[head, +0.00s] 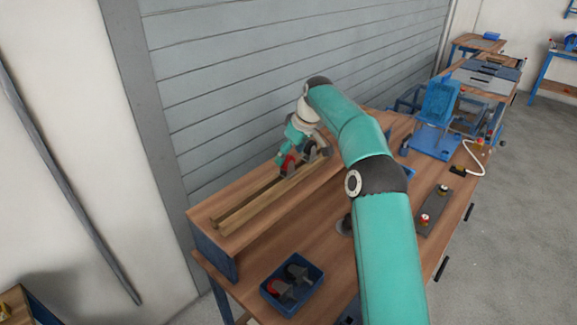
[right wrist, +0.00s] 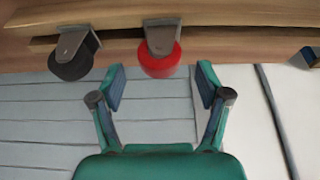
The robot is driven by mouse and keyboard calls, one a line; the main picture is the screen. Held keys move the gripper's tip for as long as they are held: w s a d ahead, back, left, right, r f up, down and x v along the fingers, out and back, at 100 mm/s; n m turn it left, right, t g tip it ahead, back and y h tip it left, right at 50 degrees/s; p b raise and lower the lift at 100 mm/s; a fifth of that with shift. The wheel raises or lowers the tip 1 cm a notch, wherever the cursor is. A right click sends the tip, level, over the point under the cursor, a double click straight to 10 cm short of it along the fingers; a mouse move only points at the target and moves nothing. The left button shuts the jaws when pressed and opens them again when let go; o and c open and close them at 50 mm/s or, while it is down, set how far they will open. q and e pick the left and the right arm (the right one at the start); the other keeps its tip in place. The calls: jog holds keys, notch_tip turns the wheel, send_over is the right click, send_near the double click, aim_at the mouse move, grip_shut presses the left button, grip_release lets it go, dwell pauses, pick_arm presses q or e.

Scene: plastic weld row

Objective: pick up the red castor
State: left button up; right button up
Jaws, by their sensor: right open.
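The red castor (head: 288,165) sits on the wooden rail (head: 255,205) of the raised shelf in the head view. In the right wrist view the red castor (right wrist: 160,62), with its grey bracket, is centred just beyond the fingertips. My right gripper (head: 291,147) is at the rail, close to the castor. In the right wrist view its fingers (right wrist: 162,82) are spread and empty, one toward each side of the red wheel, with no clear contact. My left gripper is not in view.
A black castor (right wrist: 72,62) sits beside the red one, left in the right wrist view; another dark one (right wrist: 308,57) is at the right edge. A blue bin (head: 265,290) with castors stands on the bench's lower front. A slatted grey wall (head: 220,100) is close behind the shelf.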

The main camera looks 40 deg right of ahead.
aim_at(289, 156)
jog(key=shift+x, duration=1.55)
jog(key=shift+s, duration=0.1)
jog(key=c, duration=1.2)
jog(key=shift+r, duration=0.1)
jog(key=shift+c, duration=0.7)
jog(key=shift+r, duration=0.1)
